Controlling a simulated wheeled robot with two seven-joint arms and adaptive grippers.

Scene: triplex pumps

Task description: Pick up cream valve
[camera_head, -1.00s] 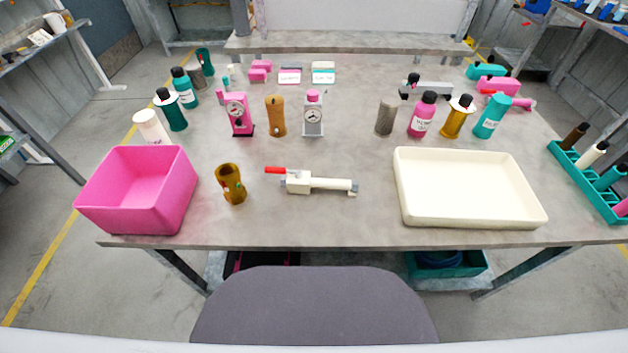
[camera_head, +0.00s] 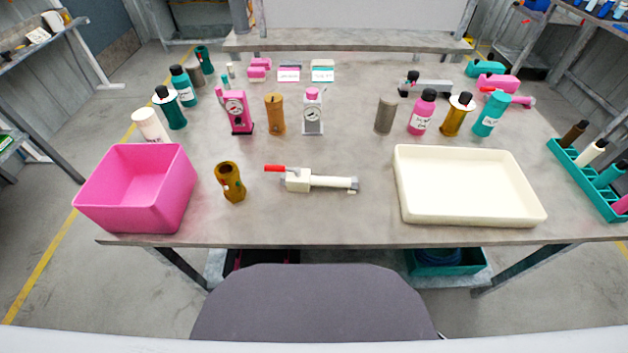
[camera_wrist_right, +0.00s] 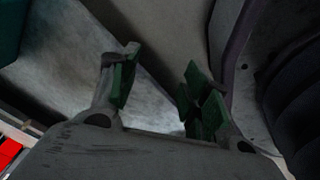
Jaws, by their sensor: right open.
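The cream valve (camera_head: 322,181) lies on its side in the middle of the table, near the front edge. It has a cream body and pipe, a red handle (camera_head: 274,169) pointing left, and a grey end at the right. Neither gripper shows in the head view. My right gripper (camera_wrist_right: 158,92) shows in the right wrist view with its green-padded fingers apart and nothing between them. The valve is not visible in that view.
A pink bin (camera_head: 135,212) and a brown fitting (camera_head: 230,182) stand left of the valve. A cream tray (camera_head: 470,218) lies to its right. Pumps and several bottles stand behind. A grey chair (camera_head: 314,305) is at the front.

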